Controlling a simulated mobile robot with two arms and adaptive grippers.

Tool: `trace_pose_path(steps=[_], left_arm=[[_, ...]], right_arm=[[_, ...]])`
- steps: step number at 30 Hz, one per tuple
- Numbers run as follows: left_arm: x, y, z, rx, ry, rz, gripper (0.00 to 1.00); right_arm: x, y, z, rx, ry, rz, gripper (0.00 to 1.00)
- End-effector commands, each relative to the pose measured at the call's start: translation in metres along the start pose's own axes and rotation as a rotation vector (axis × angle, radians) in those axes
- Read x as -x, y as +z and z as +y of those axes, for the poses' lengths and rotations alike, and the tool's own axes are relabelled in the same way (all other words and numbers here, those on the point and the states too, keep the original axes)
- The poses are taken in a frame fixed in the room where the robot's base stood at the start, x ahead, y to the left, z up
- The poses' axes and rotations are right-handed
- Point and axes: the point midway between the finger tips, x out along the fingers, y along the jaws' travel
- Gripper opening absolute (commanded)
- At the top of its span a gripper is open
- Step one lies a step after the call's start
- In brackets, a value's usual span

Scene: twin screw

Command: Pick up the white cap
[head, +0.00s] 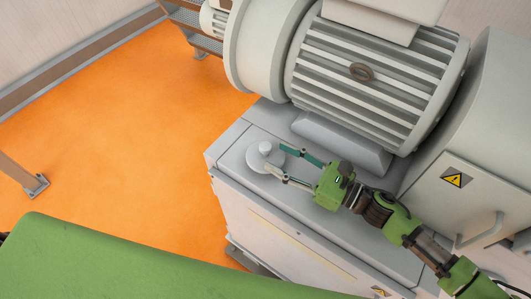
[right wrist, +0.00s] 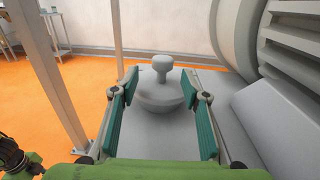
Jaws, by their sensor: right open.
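The white cap (head: 264,151) is a round, light grey-white piece with a knob on top. It stands upright near the left end of the machine's flat base top. In the right wrist view the cap (right wrist: 162,92) shows straight ahead, between the fingers and partly beyond their tips. My right gripper (head: 274,159) is open and empty, with its teal-padded fingers pointing at the cap from the right. In the right wrist view the gripper (right wrist: 160,84) has one finger on each side of the cap, with no clear contact. My left gripper is not in view.
A large ribbed motor (head: 365,75) rises behind the base. A grey cabinet (head: 490,150) with a warning sign stands at the right. The orange floor (head: 130,130) is open at the left. A grey post (right wrist: 55,75) stands left in the right wrist view.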

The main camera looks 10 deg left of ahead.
Motion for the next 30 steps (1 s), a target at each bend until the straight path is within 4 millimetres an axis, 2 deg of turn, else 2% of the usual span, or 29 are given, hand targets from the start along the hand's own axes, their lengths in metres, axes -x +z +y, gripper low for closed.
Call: trace_pose_path(steps=[5,10,13,23,27,28,30], left_arm=[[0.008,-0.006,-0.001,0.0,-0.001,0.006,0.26],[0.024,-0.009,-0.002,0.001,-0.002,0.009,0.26],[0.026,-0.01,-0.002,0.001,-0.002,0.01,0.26],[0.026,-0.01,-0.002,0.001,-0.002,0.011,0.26],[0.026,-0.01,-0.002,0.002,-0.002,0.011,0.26],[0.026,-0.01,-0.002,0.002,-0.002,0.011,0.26],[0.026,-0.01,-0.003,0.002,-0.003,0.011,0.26]], right_arm=[[-0.013,0.004,-0.001,0.0,0.001,0.0,0.42],[-0.037,0.007,-0.005,-0.001,0.0,0.0,0.42],[-0.05,0.005,-0.004,-0.002,0.0,-0.001,0.42],[-0.056,0.002,-0.004,-0.001,-0.001,0.001,0.42],[-0.056,0.002,-0.004,-0.001,-0.001,0.001,0.06],[-0.056,0.002,-0.004,-0.001,-0.001,0.001,0.0],[-0.056,0.002,-0.004,-0.001,-0.001,0.0,0.0]])
